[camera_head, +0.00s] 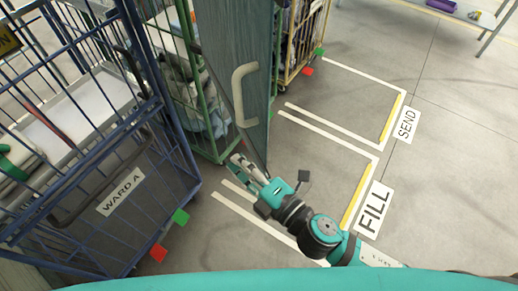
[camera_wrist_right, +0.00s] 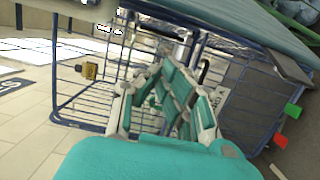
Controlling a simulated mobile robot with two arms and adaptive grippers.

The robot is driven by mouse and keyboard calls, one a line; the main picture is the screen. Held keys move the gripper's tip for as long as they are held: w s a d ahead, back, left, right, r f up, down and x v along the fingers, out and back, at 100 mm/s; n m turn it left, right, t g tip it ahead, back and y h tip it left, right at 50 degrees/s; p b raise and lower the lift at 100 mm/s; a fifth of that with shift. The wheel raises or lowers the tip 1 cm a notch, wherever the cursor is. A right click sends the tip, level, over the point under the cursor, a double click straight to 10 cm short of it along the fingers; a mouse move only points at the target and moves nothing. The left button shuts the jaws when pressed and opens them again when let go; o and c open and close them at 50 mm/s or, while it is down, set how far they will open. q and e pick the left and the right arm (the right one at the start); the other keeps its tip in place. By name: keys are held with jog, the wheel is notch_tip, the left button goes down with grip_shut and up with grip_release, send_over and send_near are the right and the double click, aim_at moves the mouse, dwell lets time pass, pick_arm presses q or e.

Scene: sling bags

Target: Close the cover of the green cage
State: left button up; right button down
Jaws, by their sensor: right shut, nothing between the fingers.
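The green cage (camera_head: 215,145) stands behind the blue cage in the head view, with bundled items inside. A grey-green panel (camera_head: 222,45), which looks like its cover, stands swung out at the cage's front right. It carries a beige curved handle (camera_head: 240,95). My right gripper (camera_head: 238,160) is shut and empty, beside the panel's lower end and below the handle. I cannot tell whether it touches the panel. In the wrist view the right gripper (camera_wrist_right: 168,75) points toward blue bars. The left gripper is not in view.
A blue cage (camera_head: 165,120) labelled WARD A stands close at left. A yellow cage (camera_head: 303,45) stands behind the panel. Floor bays marked FILL (camera_head: 374,208) and SEND (camera_head: 405,123) lie clear at right. A table with a purple tray (camera_head: 441,5) is far right.

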jog(key=d, duration=0.2)
jog(key=w+d, duration=0.1)
jog(key=d, duration=0.1)
jog(key=shift+w, duration=0.1)
